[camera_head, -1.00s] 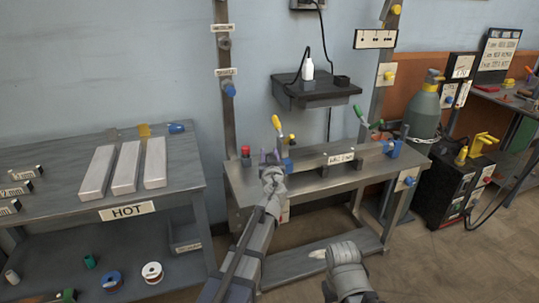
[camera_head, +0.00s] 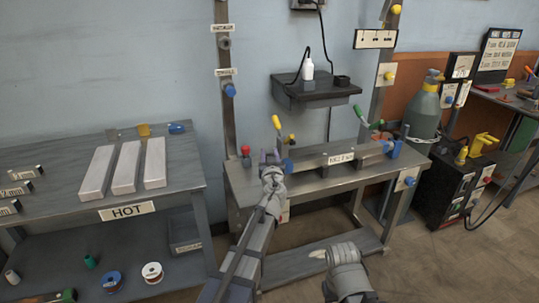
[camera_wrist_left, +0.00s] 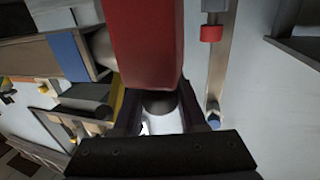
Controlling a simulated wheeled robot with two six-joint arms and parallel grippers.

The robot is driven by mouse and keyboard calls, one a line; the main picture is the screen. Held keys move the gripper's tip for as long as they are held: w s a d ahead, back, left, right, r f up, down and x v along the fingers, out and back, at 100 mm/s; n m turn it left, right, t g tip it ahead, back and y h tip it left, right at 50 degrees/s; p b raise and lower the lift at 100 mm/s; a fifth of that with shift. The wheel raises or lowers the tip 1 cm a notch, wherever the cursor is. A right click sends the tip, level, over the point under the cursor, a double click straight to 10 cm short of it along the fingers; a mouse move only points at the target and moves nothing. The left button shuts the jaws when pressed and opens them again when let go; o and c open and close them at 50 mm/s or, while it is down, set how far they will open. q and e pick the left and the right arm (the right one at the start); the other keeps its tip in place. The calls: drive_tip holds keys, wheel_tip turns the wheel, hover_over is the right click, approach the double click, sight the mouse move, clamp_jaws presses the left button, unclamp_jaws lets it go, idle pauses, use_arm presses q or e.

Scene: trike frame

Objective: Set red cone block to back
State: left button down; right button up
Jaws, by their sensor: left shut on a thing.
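My left gripper (camera_head: 269,157) is at the left end of the middle bench, in front of the fixture there. In the left wrist view a large red block (camera_wrist_left: 147,40) reaches down between the two fingers (camera_wrist_left: 160,115), and the gripper is shut on it. A grey rounded part (camera_wrist_left: 160,102) shows just beyond its end.
The fixture bench (camera_head: 240,185) carries a labelled bar (camera_head: 340,158), a yellow-handled clamp (camera_head: 277,122), a green-handled clamp (camera_head: 360,114) and blue blocks (camera_head: 393,149). Upright posts (camera_head: 226,60) and a dark shelf (camera_head: 315,92) stand behind. A table marked HOT (camera_head: 60,180) is left.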

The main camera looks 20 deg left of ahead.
idle(0.4)
use_arm(q)
drive_tip(key=s+a, duration=0.2)
drive_tip(key=a, duration=0.1)
drive_tip(key=shift+c, duration=2.4)
unclamp_jaws()
drive_tip(key=shift+s+a, duration=0.1)
drive_tip(key=v, duration=0.7)
drive_tip(key=shift+s, duration=0.35)
